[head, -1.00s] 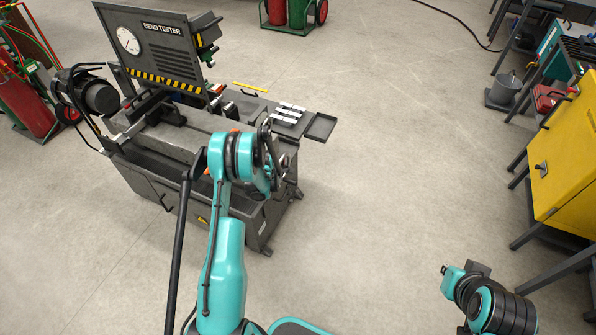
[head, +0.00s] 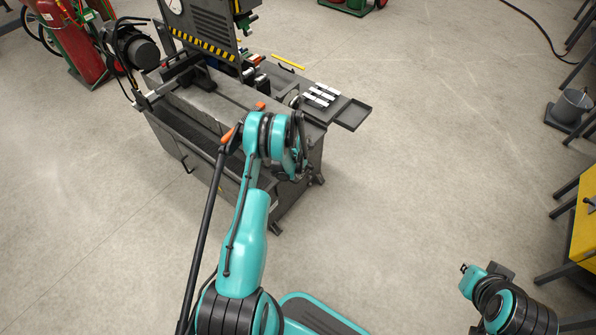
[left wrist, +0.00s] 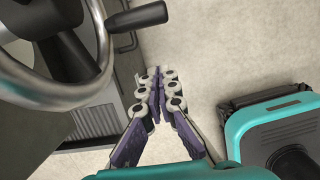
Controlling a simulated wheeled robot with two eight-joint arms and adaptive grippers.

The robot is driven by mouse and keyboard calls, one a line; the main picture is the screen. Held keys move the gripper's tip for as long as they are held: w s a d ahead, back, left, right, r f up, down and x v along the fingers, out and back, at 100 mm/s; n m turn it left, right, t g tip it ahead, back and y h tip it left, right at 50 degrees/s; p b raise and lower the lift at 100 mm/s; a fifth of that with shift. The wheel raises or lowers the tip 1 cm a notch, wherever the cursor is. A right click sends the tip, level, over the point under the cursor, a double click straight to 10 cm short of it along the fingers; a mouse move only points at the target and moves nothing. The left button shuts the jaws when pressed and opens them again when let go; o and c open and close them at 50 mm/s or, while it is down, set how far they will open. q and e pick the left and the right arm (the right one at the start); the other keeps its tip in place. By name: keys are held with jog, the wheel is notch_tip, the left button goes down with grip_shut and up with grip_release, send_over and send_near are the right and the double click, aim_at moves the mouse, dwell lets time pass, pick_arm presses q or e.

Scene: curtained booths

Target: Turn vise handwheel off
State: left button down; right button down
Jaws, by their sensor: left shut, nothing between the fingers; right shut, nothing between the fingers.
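The handwheel (left wrist: 102,73) fills the top left of the left wrist view. It has a silver rim, dark spokes and a black crank grip (left wrist: 137,17). My left gripper (left wrist: 153,73) is shut and empty, its tips below and to the right of the rim and apart from the grip in the picture; depth is hard to judge. In the head view my left arm (head: 256,215) reaches to the front of the machine (head: 225,110) and hides most of the wheel. My right arm (head: 510,308) is folded at the lower right. I cannot make out its gripper fingers.
A side tray (head: 354,114) juts from the machine's right end, beside several small metal pieces. A yellow cabinet (head: 585,235) stands at the right edge, with a bucket (head: 571,106) behind. A red gas cylinder (head: 73,40) is at the far left. The middle floor is clear.

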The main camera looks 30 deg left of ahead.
pick_arm(q)
jog(key=shift+w+d+b, duration=0.2)
jog(key=shift+w+b, duration=0.35)
jog(key=shift+w, duration=1.45)
jog(key=shift+f, duration=0.1)
